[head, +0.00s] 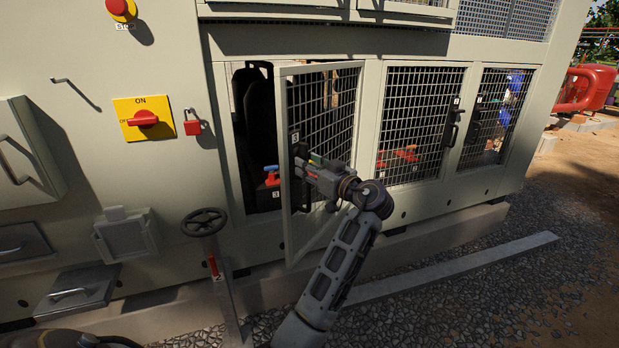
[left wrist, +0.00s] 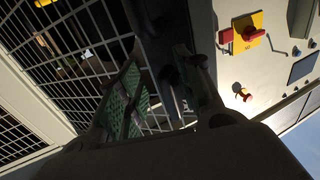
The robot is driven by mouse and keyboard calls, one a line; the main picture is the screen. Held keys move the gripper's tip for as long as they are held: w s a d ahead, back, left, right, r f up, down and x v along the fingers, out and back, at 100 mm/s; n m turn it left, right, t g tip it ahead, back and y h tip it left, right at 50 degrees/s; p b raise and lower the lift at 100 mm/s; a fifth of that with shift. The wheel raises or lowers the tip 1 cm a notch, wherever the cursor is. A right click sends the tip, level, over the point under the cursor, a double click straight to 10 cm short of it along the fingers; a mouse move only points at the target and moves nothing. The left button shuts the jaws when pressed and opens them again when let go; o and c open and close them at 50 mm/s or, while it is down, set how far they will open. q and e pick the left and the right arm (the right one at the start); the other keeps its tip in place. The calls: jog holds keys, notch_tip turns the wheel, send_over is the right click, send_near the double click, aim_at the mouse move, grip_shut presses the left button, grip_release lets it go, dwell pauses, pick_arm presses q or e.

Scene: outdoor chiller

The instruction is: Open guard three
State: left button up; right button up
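Guard three (head: 322,105) is a wire-mesh door in a pale frame, marked 3, on the front of the chiller cabinet. It stands ajar, its left edge swung outward, leaving a dark gap at its left. Its dark handle (head: 300,178) is near that left edge, partly hidden by my left gripper (head: 312,170). In the left wrist view, the green-padded fingers of my left gripper (left wrist: 165,95) stand apart, with a dark bar, apparently the handle, between them. Mesh shows in the gap beside the bar. My right gripper is not in view.
Two more mesh guards (head: 418,120) to the right look shut. A handwheel on a post (head: 204,222) stands left of the guard. A yellow switch plate (head: 144,118) and red padlock (head: 192,124) are on the left panel. A low kerb (head: 450,268) lies on the gravel.

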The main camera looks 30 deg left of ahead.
pick_arm(q)
jog(key=shift+r, duration=0.4)
